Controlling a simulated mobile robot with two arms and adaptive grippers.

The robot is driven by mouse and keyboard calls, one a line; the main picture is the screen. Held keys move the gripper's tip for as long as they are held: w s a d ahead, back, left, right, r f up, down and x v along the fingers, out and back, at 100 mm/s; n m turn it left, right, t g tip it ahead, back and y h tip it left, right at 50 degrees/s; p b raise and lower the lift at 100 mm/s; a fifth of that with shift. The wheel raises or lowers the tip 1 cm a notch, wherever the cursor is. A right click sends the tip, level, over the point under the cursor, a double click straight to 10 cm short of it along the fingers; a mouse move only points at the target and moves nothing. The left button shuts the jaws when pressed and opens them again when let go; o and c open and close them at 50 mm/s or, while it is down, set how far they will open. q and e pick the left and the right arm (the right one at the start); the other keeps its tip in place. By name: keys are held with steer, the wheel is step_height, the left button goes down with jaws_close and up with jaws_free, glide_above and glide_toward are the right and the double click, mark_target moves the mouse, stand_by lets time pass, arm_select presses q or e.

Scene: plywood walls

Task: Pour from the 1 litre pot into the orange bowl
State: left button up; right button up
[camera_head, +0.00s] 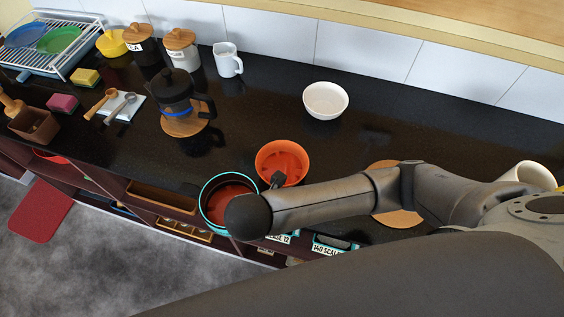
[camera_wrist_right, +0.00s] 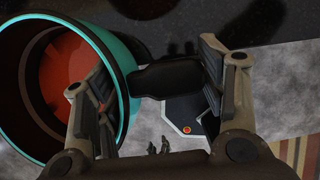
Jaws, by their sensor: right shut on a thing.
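The pot (camera_head: 204,194), dark with a teal rim and red contents inside, is at the counter's front edge, left of and nearer than the bowl. The orange bowl (camera_head: 264,150) stands on the counter and also has red-orange stuff in it. My right gripper (camera_wrist_right: 165,77) is shut on the pot's black handle (camera_wrist_right: 168,79). The pot's teal rim fills the left of the right wrist view (camera_wrist_right: 131,97). In the head view my right wrist hides the handle and part of the pot. I cannot tell how far the pot is tilted. My left gripper is not in view.
A white bowl (camera_head: 326,100) stands behind the orange bowl. A round wooden board (camera_head: 398,217) lies partly under my right arm. The counter between the French press and white bowl is clear.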

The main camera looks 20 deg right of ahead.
step_height(320, 180, up, 7)
steer(key=p, duration=0.6)
steer(key=shift+r, duration=0.15)
